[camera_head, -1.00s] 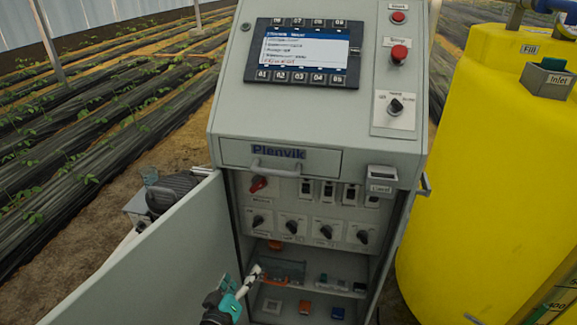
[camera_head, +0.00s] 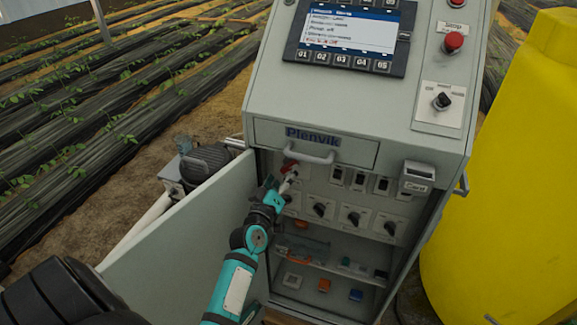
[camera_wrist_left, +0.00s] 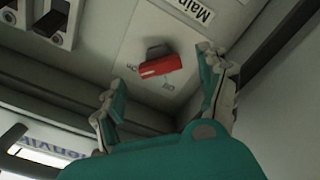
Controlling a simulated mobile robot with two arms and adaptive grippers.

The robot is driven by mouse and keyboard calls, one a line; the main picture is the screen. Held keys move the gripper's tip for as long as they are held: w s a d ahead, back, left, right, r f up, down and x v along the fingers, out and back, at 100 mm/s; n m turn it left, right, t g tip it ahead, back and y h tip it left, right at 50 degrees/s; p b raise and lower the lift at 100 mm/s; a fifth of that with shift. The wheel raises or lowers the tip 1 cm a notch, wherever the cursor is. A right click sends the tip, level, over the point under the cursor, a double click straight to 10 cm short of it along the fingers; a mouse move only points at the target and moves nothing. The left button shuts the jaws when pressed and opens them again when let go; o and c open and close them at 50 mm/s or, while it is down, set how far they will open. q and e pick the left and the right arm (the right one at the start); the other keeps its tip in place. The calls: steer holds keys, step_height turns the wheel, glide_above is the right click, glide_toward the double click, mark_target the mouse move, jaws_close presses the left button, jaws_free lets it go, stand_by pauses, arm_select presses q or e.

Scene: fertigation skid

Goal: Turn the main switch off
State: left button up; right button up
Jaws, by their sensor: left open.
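The main switch (camera_head: 288,167) is a red knob at the upper left of the cabinet's inner panel, below the drawer. In the left wrist view the red knob (camera_wrist_left: 161,66) sits on a pale plate with a "Main" label and On and Off marks; its red handle lies roughly level in that picture. My left gripper (camera_head: 285,185) is just in front of the switch and partly covers it in the head view. Its two fingers are spread, one on each side of the knob in the wrist view, with nothing between them that I can see gripped. My right gripper is not visible.
The open cabinet door (camera_head: 185,255) stands left of my left arm. The drawer handle (camera_head: 309,153) juts out above the switch. Black rotary switches (camera_head: 354,217) and small breakers sit to the right and below. A yellow tank (camera_head: 510,180) stands at the right.

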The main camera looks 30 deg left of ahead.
mark_target(288, 170)
arm_select(q)
steer(key=x, duration=0.4)
steer(key=shift+w, duration=0.15)
steer(key=shift+c, duration=0.3)
steer(key=c, duration=1.1)
